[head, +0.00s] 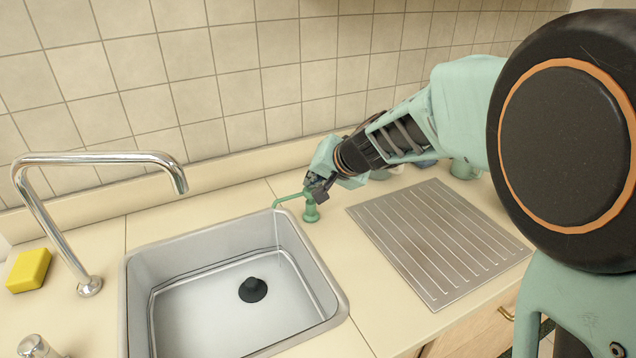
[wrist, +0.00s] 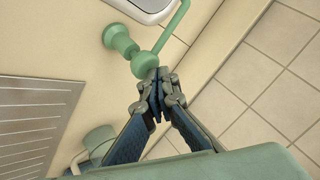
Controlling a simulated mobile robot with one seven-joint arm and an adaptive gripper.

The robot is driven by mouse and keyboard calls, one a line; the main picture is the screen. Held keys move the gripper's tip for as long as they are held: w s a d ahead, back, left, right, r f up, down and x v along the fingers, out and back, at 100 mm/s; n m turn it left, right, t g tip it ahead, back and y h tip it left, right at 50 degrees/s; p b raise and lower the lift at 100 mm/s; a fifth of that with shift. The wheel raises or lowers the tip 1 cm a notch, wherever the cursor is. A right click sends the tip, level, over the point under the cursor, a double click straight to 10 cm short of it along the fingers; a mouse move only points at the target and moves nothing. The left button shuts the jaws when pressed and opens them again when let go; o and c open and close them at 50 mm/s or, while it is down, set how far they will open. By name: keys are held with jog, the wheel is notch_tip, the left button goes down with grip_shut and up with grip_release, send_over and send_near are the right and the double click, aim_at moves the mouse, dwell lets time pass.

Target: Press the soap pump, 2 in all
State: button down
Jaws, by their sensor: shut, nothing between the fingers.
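The green soap pump (head: 311,213) stands upright on the counter, between the sink and the ribbed drainboard, with its thin spout reaching left toward the sink rim. My gripper (head: 318,192) is shut and empty, right at the pump's top in the head view, partly covering it. In the wrist view the pump (wrist: 120,38) shows its round base, head and long spout. The gripper's closed fingertips (wrist: 156,78) are right beside the pump's head there. I cannot tell whether they touch it.
The steel sink (head: 140,285) with a dark plug (head: 253,290) lies left of the pump. A chrome faucet (head: 95,158) and yellow sponge (head: 29,270) are farther left. The drainboard (head: 440,240) is at right. A green container (head: 465,169) stands behind it. The tiled wall (head: 240,90) rises behind.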

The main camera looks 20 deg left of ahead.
jog(key=shift+f+b, duration=0.4)
jog(key=shift+f, duration=0.05)
dwell(0.6)
jog(key=shift+r+p, duration=1.2)
jog(key=shift+r, duration=0.25)
jog(key=shift+r, duration=0.1)
jog(key=shift+r+p, duration=2)
jog(key=shift+r, duration=0.4)
jog(key=shift+r, duration=0.1)
notch_tip(320, 180, up, 4)
jog(key=p, duration=0.4)
jog(key=shift+f, duration=0.25)
